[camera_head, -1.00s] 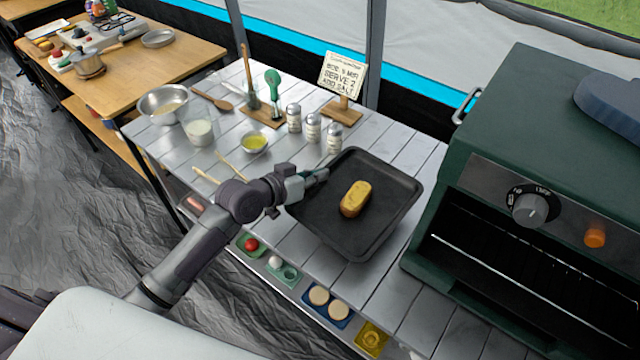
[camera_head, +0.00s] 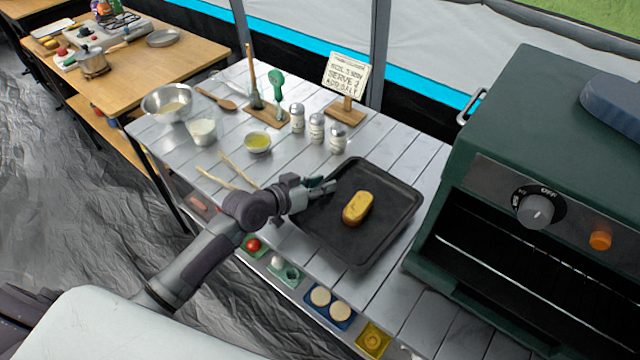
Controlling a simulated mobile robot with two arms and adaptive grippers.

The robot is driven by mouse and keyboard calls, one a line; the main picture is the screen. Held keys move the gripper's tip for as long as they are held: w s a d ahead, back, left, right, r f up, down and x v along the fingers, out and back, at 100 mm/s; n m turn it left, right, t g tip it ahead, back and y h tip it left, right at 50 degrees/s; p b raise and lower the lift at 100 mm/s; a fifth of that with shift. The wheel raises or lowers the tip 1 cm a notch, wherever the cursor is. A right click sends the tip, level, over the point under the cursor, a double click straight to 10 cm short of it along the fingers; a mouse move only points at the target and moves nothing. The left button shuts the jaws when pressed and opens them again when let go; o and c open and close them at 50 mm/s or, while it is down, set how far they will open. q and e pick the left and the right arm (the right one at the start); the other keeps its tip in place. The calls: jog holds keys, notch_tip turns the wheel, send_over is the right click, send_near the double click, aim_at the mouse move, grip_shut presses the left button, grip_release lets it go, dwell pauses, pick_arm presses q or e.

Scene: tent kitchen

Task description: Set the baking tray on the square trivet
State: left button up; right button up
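The baking tray (camera_head: 385,226) is dark, square and shallow, at the worktop's front right, left of the oven. A yellow-brown loaf-like piece (camera_head: 357,207) lies in it. My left gripper (camera_head: 325,187) is at the tray's left rim, its fingers overlapping the rim, and appears shut on it. The exact finger gap is too small to see well. I see no square trivet; whatever is directly under the tray is hidden. I cannot tell whether the tray touches a support. My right gripper is not in view.
The green oven (camera_head: 540,150) stands close on the right. Shakers (camera_head: 316,128), a sign (camera_head: 346,78), a yellow-filled bowl (camera_head: 257,142), a glass (camera_head: 203,131) and thin sticks (camera_head: 238,170) occupy the grey worktop (camera_head: 400,150). A lower shelf holds coloured trays (camera_head: 330,306).

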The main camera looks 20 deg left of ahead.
pick_arm(q)
jog(key=shift+r, duration=0.2)
jog(key=shift+s+a, duration=0.2)
jog(key=shift+s, duration=0.15)
jog(key=v, duration=1.1)
jog(key=shift+s+r, duration=0.1)
jog(key=shift+a, duration=0.1)
